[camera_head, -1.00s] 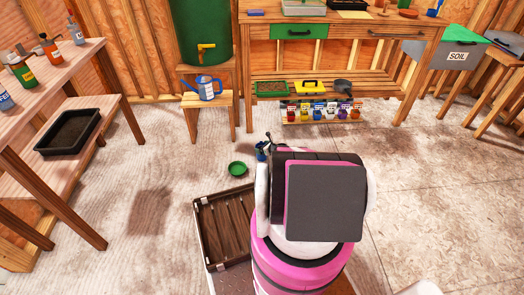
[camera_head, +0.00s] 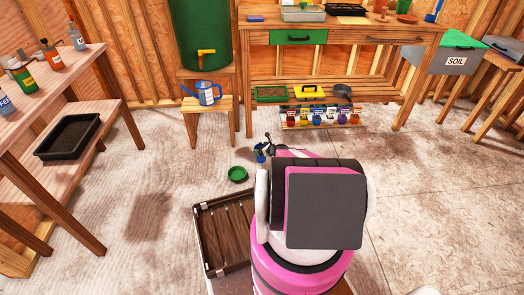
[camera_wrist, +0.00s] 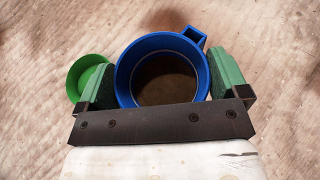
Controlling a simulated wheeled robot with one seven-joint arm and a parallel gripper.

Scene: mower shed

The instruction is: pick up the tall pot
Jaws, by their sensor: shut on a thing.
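My gripper (camera_wrist: 170,84) is shut on the blue pot (camera_wrist: 125,75), with one green-padded finger on each side of it. I look down into its round open mouth and see a brown inside. A small square blue part sticks out at its upper right rim. I cannot tell its height from above. In the head view the blue pot (camera_head: 260,156) is a small dark blue patch beyond my arm, which hides most of it and of my gripper.
A green dish (camera_head: 237,174) lies on the floor just left of the pot. A dark slatted tray (camera_head: 203,240) is nearer me. A workbench (camera_head: 345,90) stands behind, with a stool and blue watering can (camera_head: 208,94) to its left. Floor at right is clear.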

